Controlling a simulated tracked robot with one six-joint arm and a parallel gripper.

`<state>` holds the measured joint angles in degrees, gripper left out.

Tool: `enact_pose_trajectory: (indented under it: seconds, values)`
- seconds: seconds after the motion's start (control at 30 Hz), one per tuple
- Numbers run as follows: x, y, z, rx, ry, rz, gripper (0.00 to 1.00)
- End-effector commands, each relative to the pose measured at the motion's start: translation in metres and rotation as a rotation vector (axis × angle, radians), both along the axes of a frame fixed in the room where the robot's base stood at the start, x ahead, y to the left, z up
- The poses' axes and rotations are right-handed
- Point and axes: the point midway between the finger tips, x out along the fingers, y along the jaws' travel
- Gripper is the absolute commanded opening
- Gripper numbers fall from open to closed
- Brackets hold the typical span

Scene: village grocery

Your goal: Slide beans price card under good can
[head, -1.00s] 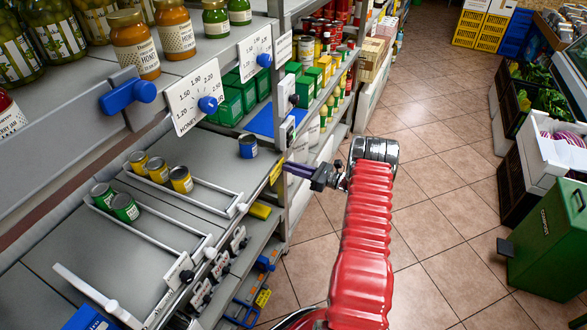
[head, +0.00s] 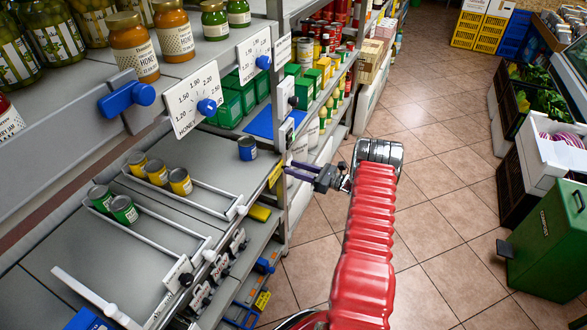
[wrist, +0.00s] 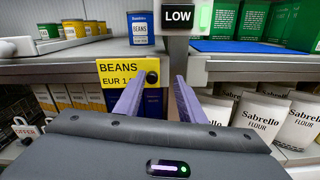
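The yellow BEANS price card (wrist: 117,72) hangs on the shelf's front edge in the wrist view, with a dark round knob at its right end. It also shows edge-on in the head view (head: 275,172). A blue BEANS can (head: 247,148) stands upright alone on the shelf above the card; it shows in the wrist view (wrist: 140,28) too. My gripper (wrist: 160,76) is open, with its two purple fingers apart and the knob showing between the tips. The left finger covers part of the card's price. In the head view my gripper (head: 288,170) points at the shelf edge.
Yellow cans (head: 156,172) and green cans (head: 124,209) stand between white dividers on the same shelf. A LOW sign (wrist: 178,15) rises just right of the blue can. Flour bags (wrist: 262,118) stand lower right. The tiled floor is clear behind my arm.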

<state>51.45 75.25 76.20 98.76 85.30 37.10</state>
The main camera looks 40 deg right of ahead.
Motion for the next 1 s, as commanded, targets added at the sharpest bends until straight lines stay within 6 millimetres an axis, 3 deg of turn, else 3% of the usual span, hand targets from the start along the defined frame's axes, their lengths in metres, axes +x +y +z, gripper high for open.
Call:
enact_pose_trajectory:
  seconds: [0.7, 1.0]
  values:
    - [-0.1, -0.056, -0.001, 0.0, 0.001, -0.004, 0.34]
    - [-0.111, -0.061, -0.001, 0.0, 0.0, -0.003, 0.34]
